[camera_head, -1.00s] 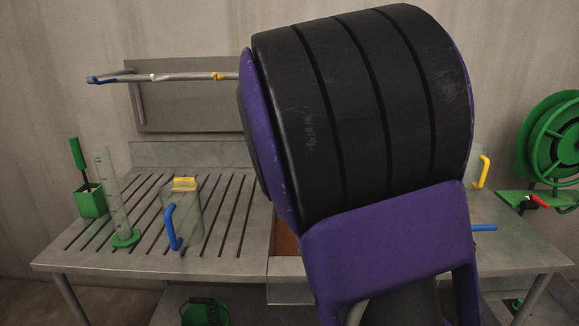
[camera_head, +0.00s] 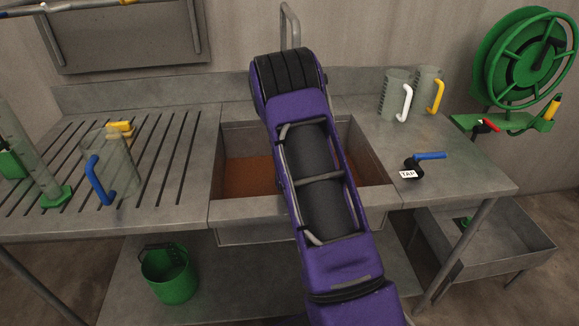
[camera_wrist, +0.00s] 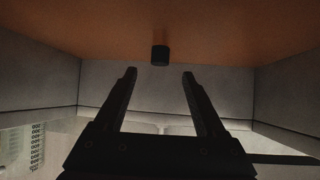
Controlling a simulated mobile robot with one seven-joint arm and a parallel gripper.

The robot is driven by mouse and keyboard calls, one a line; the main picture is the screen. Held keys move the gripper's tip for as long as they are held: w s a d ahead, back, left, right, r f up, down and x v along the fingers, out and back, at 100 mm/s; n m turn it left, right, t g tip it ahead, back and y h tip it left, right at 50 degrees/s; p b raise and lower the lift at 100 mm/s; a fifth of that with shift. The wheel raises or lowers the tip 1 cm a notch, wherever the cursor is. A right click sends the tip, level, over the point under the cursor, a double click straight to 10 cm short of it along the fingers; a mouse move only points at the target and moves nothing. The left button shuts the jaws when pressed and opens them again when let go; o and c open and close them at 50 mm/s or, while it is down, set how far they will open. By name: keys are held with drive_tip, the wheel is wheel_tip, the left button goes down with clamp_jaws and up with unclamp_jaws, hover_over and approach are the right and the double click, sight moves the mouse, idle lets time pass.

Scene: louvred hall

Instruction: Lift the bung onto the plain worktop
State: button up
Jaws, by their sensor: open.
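The bung (camera_wrist: 160,56) is a small dark cylinder on the orange-brown floor of the sink in the wrist view. My gripper (camera_wrist: 160,76) is open and empty, its two dark fingers pointing at the bung. The bung shows in line with the gap, beyond the fingertips, and no contact shows. In the head view my purple arm reaches into the sink (camera_head: 240,133) and hides the gripper and the bung. The plain worktop (camera_head: 455,180) is the smooth grey top right of the sink.
On the plain worktop stand two jugs, white-handled (camera_head: 393,99) and yellow-handled (camera_head: 426,91), and a blue-levered tap (camera_head: 429,157). A green hose reel (camera_head: 525,60) is beyond. The slotted drainer (camera_head: 165,160) on the left holds a measuring cylinder and a blue-handled jug. The worktop's front right is clear.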

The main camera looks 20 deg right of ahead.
drive_tip(key=b+x, duration=0.4)
drive_tip(key=x, duration=0.3)
drive_tip(key=shift+w+f+b, duration=0.2)
drive_tip(key=shift+f+b, duration=0.1)
drive_tip(key=shift+b, duration=0.05)
drive_tip(key=shift+w+d+f, duration=0.2)
drive_tip(key=shift+w+d, duration=0.05)
drive_tip(key=shift+w, duration=0.15)
drive_tip(key=shift+w+d+f, duration=0.15)
drive_tip(key=shift+w+d, duration=0.05)
drive_tip(key=shift+w, duration=0.25)
clamp_jaws()
idle(0.7)
